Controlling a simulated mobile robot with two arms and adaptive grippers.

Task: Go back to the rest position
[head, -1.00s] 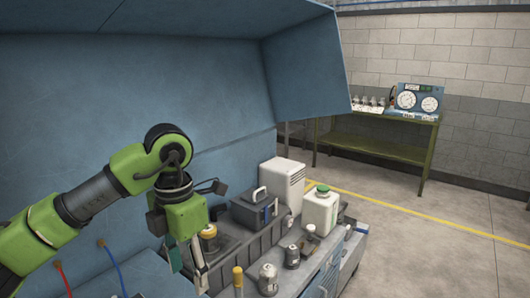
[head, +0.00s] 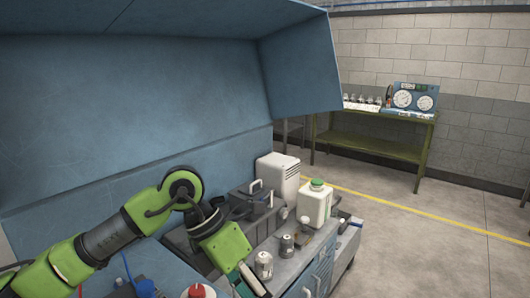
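My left gripper (head: 249,283) hangs over the workbench (head: 298,276), pointing down and to the right. Its green body hides part of the bench and the grey tray. Only one fingertip region shows clearly near the lower edge, so its opening cannot be told. I see nothing clearly held in it. A small silver can (head: 264,265) stands just to the right of the fingers. My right gripper is not in view.
A second can (head: 287,246), a white jug with a green cap (head: 315,204), a white canister (head: 277,180) and a grey toolbox (head: 250,198) stand on the bench. Red (head: 197,291) and blue (head: 146,288) caps show at lower left. Open floor (head: 420,250) lies right.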

